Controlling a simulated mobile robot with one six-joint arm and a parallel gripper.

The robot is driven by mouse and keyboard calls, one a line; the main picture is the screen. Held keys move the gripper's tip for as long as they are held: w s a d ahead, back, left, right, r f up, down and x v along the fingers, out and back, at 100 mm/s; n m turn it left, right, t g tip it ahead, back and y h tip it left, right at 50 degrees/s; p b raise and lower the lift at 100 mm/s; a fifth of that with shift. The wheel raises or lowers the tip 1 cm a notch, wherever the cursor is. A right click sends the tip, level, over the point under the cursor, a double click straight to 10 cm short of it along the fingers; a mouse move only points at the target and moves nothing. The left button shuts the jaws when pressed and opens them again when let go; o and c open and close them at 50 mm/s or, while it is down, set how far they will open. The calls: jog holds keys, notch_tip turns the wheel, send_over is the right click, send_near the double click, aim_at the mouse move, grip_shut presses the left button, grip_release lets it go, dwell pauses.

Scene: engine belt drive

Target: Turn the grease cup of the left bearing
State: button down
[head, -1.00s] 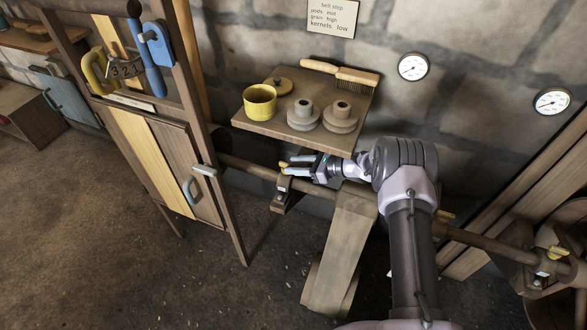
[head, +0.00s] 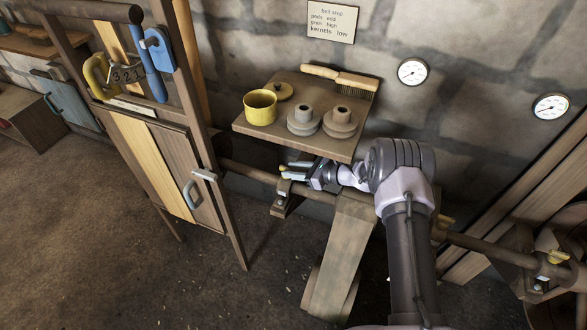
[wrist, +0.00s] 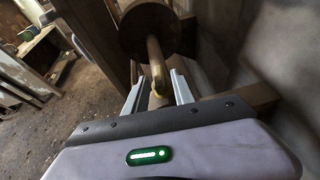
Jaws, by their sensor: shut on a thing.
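The left bearing (head: 287,200) is a block on the long shaft, below the front edge of the wooden shelf. Its grease cup (head: 285,175) shows only as a small yellow piece at the jaws in the head view. My gripper (head: 290,171) reaches in from the right above the bearing. In the wrist view, the yellow cup handle (wrist: 157,77) stands between the two fingers of my gripper (wrist: 158,86), which are shut on it. The lower part of the cup is hidden by the gripper.
The shelf (head: 310,142), just above my gripper, holds a yellow pot (head: 260,106), grey pulleys (head: 340,123) and a brush (head: 338,77). A wooden cabinet (head: 150,160) stands left. The shaft (head: 490,246) runs right to another bearing (head: 540,280). A wide belt (head: 340,250) hangs below.

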jog(key=m+t, duration=0.1)
jog(key=m+t+h, duration=0.1)
jog(key=s+m+t+h, duration=0.1)
jog(key=shift+a+p, duration=0.25)
jog(key=shift+p, duration=0.15)
jog(key=m+t+h, duration=0.1)
jog(key=m, duration=0.1)
jog(key=m+t+h+b, duration=0.1)
jog(key=h, duration=0.1)
jog(key=a+m+t+h, duration=0.1)
jog(key=m+h, duration=0.1)
jog(key=shift+s+a+f+m+t+b, duration=0.1)
jog(key=shift+s+m+t+b, duration=0.2)
jog(key=m+h, duration=0.1)
jog(key=h, duration=0.1)
jog(key=m+t+h, duration=0.1)
jog(key=m+h, duration=0.1)
jog(key=shift+a+r+p, duration=0.2)
jog(key=shift+a+p, duration=0.15)
jog(key=shift+a+m+h+p, duration=0.2)
jog(key=shift+m+h+p, duration=0.8)
jog(key=shift+m+h, duration=0.45)
jog(key=shift+h, duration=0.35)
jog(key=c, duration=1.4)
grip_release()
jog(key=shift+w, duration=0.1)
